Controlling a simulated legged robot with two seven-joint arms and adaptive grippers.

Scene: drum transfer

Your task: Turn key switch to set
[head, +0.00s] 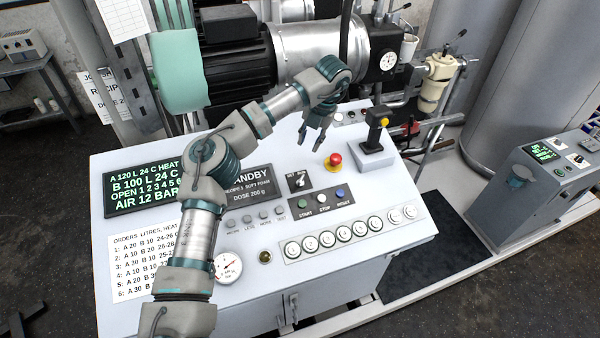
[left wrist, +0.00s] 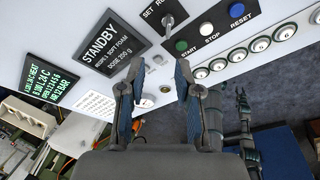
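The key switch (head: 299,183) sits on a small black plate marked SET and, partly hidden, RUN, on the sloping white console. In the left wrist view the silver key (left wrist: 168,20) shows near the top edge, ahead of the fingers. I cannot tell clearly which mark it points to. My left gripper (head: 317,134) is above and behind the switch in the head view, fingers apart and empty, not touching it. Its two open fingers also show in the left wrist view (left wrist: 156,75). A grey and teal arm (left wrist: 245,125) shows low right there; its gripper state is unclear.
Below the switch are the START, STOP and RESET buttons (head: 323,199).

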